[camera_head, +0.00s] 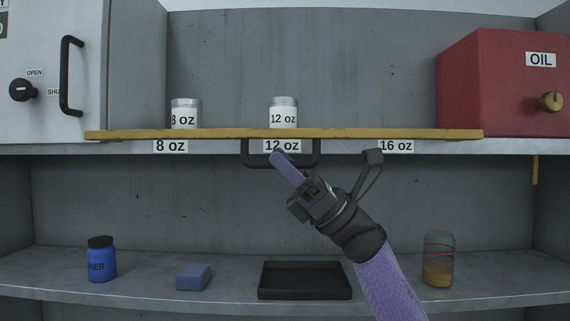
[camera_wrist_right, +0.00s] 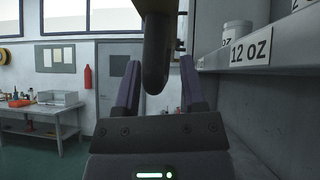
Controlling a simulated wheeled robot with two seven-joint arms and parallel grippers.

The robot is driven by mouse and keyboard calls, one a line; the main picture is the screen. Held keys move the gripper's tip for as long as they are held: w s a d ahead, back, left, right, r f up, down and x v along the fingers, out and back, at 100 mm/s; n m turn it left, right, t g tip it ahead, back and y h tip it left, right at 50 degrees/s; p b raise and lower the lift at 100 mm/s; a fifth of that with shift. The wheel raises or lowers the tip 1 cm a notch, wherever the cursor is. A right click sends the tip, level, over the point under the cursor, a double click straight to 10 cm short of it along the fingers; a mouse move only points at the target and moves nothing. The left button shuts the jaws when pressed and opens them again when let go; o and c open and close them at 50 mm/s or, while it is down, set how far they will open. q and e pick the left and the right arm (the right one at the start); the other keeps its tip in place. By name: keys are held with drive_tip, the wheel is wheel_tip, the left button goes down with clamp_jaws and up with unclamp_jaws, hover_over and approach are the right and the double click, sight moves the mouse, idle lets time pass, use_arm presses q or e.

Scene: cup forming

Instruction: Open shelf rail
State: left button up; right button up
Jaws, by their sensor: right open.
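The shelf rail is a long yellow bar (camera_head: 400,133) along the front edge of the upper shelf, level across the head view. A black U-shaped handle (camera_head: 248,160) hangs below its middle, around the 12 oz label. My right gripper (camera_head: 282,160) reaches up from the lower right to the handle's lower bar. In the right wrist view its purple fingers (camera_wrist_right: 159,80) stand apart, with the dark handle (camera_wrist_right: 156,65) between them. A gap shows on both sides, so the fingers are not closed on it. My left gripper is not in view.
Cups marked 8 oz (camera_head: 185,113) and 12 oz (camera_head: 284,112) stand behind the rail. A red oil box (camera_head: 490,85) is at right, a grey cabinet (camera_head: 125,60) at left. Below are a blue jar (camera_head: 101,262), blue block (camera_head: 193,277), black tray (camera_head: 305,294) and glass jar (camera_head: 439,262).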

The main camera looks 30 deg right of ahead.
drive_tip(key=shift+d+f, duration=0.15)
drive_tip(key=shift+f, duration=0.15)
drive_tip(key=b+v, duration=0.3)
drive_tip(key=v, duration=0.6)
drive_tip(key=shift+d, duration=0.2)
drive_tip(key=shift+s, duration=0.15)
